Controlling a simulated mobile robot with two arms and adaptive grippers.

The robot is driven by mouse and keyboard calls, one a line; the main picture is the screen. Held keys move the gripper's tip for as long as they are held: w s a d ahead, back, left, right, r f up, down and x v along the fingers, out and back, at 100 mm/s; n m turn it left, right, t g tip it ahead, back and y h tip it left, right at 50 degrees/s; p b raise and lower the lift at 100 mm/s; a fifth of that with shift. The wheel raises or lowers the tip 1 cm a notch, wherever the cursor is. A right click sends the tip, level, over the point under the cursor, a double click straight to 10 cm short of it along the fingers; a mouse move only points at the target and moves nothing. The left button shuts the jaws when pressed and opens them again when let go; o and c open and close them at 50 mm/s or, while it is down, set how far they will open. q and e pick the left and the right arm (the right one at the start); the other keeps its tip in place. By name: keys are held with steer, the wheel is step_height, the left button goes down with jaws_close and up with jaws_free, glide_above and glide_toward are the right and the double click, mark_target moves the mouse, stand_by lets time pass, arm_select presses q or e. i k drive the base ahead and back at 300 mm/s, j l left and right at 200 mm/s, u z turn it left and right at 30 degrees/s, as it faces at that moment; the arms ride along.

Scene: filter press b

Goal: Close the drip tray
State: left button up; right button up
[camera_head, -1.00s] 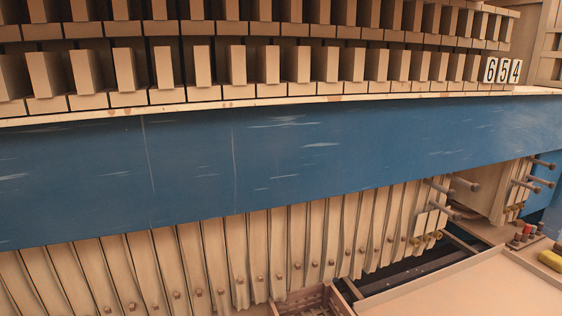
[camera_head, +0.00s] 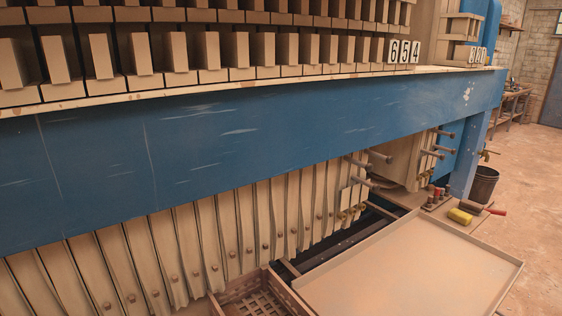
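The drip tray (camera_head: 415,270) is a wide, shallow, tan tray with a low rim at the lower right. It sticks out from under the filter press, in front of the row of tan plates (camera_head: 235,235). Dark rails show in the gap between the tray's back edge and the press. Its near edge is cut off by the bottom of the picture. Neither of my grippers is in view.
A blue beam (camera_head: 250,135) runs across the press above the plates. A slatted crate (camera_head: 262,294) stands left of the tray. A yellow-and-red brush (camera_head: 461,215) lies beyond the tray, and a dark bucket (camera_head: 484,184) stands farther back. The floor (camera_head: 535,190) at right is open.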

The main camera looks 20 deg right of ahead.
mark_target(419, 265)
steer(key=z, duration=1.95)
steer(key=i+l, duration=0.45)
steer(key=i, duration=0.05)
